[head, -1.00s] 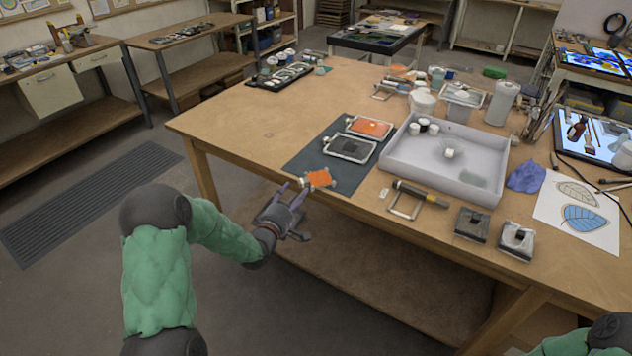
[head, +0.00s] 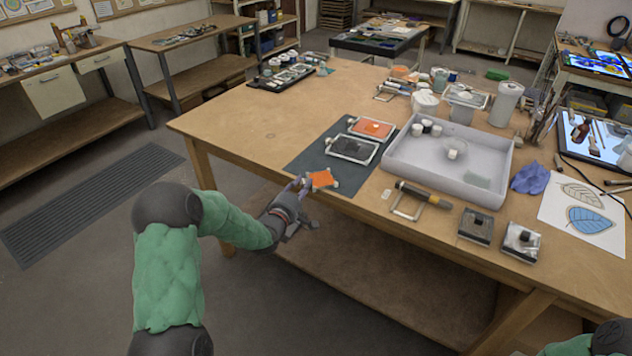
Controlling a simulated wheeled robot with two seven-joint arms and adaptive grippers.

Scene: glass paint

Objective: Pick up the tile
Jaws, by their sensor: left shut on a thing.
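The orange tile (head: 322,179) is at the near edge of the dark mat (head: 309,160) on the wooden table. My left gripper (head: 303,184) reaches in from the left at the table's front edge and is shut on the tile's left side. The tile looks slightly tilted; I cannot tell whether it still touches the mat. My right gripper is not in view; only a bit of my right arm shows at the bottom right.
On the mat behind the tile lie a framed dark panel (head: 352,149) and a framed orange panel (head: 372,129). A grey tray (head: 446,184) with small jars stands to the right.

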